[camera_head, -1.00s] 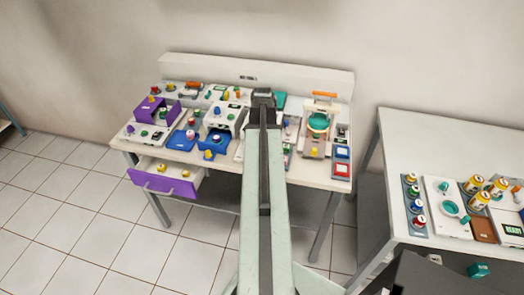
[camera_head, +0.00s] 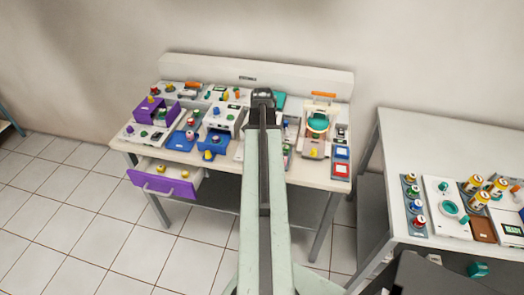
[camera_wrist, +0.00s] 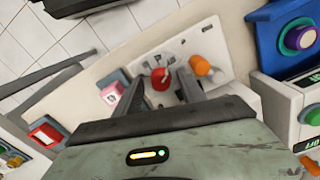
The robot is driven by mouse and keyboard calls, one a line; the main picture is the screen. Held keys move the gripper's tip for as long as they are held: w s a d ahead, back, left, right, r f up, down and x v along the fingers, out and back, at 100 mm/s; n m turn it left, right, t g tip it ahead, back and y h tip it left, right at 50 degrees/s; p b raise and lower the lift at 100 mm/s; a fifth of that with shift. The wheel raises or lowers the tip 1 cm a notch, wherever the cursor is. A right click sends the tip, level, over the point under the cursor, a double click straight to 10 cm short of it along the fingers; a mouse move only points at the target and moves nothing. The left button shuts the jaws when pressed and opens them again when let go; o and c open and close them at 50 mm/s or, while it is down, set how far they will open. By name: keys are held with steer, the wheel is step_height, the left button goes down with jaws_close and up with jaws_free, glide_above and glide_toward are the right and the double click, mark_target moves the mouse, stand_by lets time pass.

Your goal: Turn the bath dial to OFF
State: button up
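In the wrist view a red dial (camera_wrist: 160,78) with a pale pointer mark sits on a white panel (camera_wrist: 200,42), with small dark markings beyond it that I cannot read. I cannot confirm from a label that it is the bath dial. My gripper (camera_wrist: 159,84) is open, its two dark fingers on either side of the red dial. Whether the fingers touch it I cannot tell. In the head view my gripper (camera_head: 263,98) is over the middle of the workbench (camera_head: 228,176), and my arm hides what is beneath it.
An orange knob (camera_wrist: 201,66) stands on the same panel, close to the right finger. A pink-red button (camera_wrist: 112,92) and a red button (camera_wrist: 45,132) lie to the left. A blue housing (camera_wrist: 285,35) is at right. An open purple drawer (camera_head: 165,184) juts from the bench front.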

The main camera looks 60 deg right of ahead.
step_height(320, 180, up, 8)
steer(key=p, duration=0.8)
steer(key=shift+f, duration=0.1)
steer(key=w+a+n, duration=0.3)
steer(key=w+a, duration=0.7)
steer(key=a, duration=0.3)
steer(key=w+a+n, duration=0.4)
steer(key=w+a, duration=0.7)
steer(key=a, duration=0.2)
steer(key=a+n, duration=1)
steer(key=a, duration=1.4)
steer(key=shift+w+a+n, duration=0.2)
steer(key=shift+w+n, duration=0.1)
steer(key=shift+w, duration=0.05)
